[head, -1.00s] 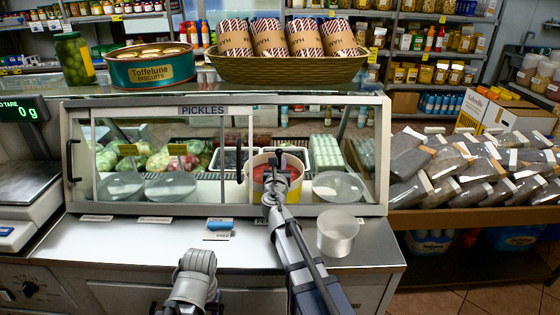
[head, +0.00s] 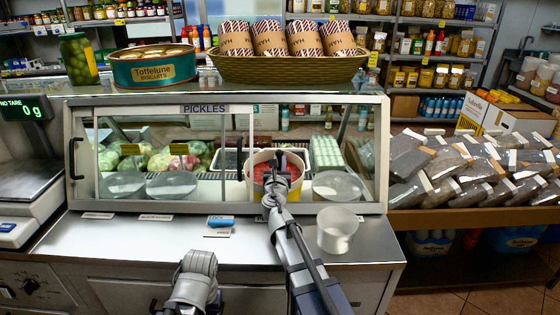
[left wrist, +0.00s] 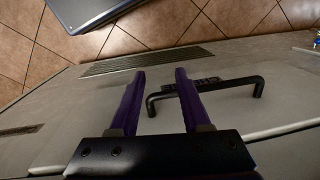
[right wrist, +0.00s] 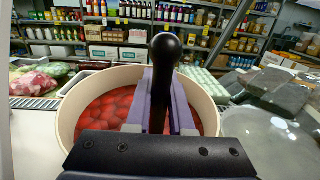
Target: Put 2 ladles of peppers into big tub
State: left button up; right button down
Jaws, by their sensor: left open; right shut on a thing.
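A cream bucket (head: 294,193) of red peppers (head: 291,169) stands inside the pickle case. My right gripper (head: 278,182) is at the bucket's near side. It is shut on the ladle's black, knob-topped handle (right wrist: 162,85), which stands upright between its fingers in the right wrist view. The ladle's bowl is hidden. Red peppers (right wrist: 105,112) fill the bucket around the fingers there. A clear, empty-looking tub (head: 337,232) stands on the counter to the right of my right arm. My left gripper (left wrist: 160,88) is open and empty, low before the counter front, near a black bar handle (left wrist: 224,88).
The case frame (head: 225,208) edges the opening. A small blue item (head: 220,222) lies on the counter. The counter's left part is mostly clear. A scale (head: 28,185) stands at left.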

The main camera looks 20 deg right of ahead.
pick_arm(q)
jog(key=shift+f, duration=0.3)
pick_arm(e)
jog(key=shift+w+f, duration=0.1)
jog(key=shift+f, duration=0.2)
jog(key=p, duration=0.1)
jog(key=w+r+p, duration=0.1)
jog(key=p, duration=0.1)
jog(key=shift+w+d+r, duration=0.1)
jog(key=shift+d+r, duration=0.05)
jog(key=shift+r, duration=0.1)
pick_arm(q)
notch_tip(320, 180, up, 10)
jog(key=p, duration=0.7)
jog(key=shift+w+p, duration=0.35)
jog(key=shift+w, duration=0.05)
pick_arm(e)
notch_tip(320, 180, up, 8)
pick_arm(q)
jog(key=shift+d, duration=0.1)
pick_arm(e)
jog(key=shift+s, duration=0.25)
